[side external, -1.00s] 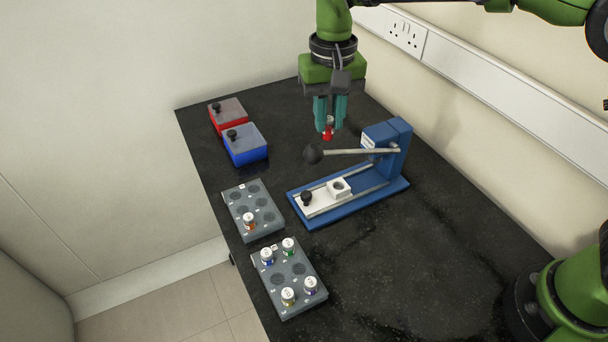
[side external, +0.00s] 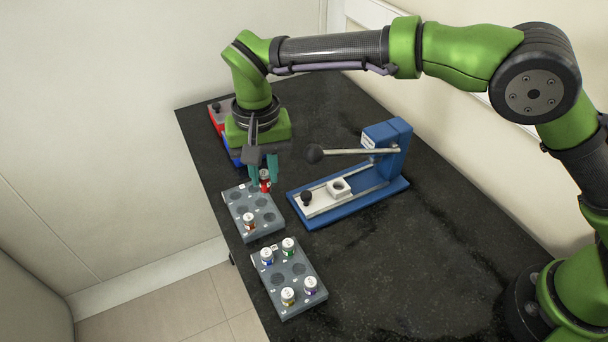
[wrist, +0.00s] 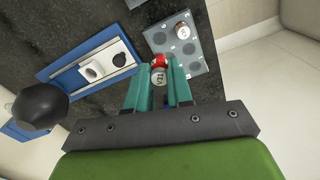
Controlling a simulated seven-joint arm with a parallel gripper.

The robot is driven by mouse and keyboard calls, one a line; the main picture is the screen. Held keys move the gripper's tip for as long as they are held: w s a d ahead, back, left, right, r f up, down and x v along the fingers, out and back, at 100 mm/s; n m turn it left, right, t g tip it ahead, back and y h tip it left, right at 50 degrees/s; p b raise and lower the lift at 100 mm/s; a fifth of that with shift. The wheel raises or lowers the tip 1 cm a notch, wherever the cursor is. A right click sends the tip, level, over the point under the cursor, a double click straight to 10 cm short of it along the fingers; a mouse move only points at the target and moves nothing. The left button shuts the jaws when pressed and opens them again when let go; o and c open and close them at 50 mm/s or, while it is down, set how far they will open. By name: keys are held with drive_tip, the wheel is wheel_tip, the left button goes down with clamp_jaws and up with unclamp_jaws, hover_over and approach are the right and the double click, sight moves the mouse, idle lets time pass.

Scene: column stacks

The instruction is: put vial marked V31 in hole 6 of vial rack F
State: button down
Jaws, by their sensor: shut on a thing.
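My gripper (side external: 261,178) is shut on a red vial (side external: 265,175). The vial also shows in the wrist view (wrist: 158,76), upright between the teal fingers, with a white label that seems to read V31. The gripper holds it over the far end of a grey vial rack (side external: 265,232); I cannot tell how far above it. That rack also shows in the wrist view (wrist: 205,67). It holds one orange-brown vial (side external: 249,220), and several of its holes are empty. The rack letters and hole numbers are too small to read.
A second grey rack (side external: 291,308) nearer the camera holds several white-capped vials. A blue press (side external: 385,190) with a black-knobbed lever stands to the right.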

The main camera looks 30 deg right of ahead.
sight(264, 173)
drive_tip(key=shift+f, duration=3.7)
drive_tip(key=shift+f, duration=0.65)
drive_tip(key=shift+f, duration=0.4)
drive_tip(key=c, duration=0.6)
unclamp_jaws()
drive_tip(key=shift+c, duration=0.2)
drive_tip(key=shift+s+a, duration=0.1)
drive_tip(key=shift+a, duration=0.05)
drive_tip(key=shift+r, duration=3)
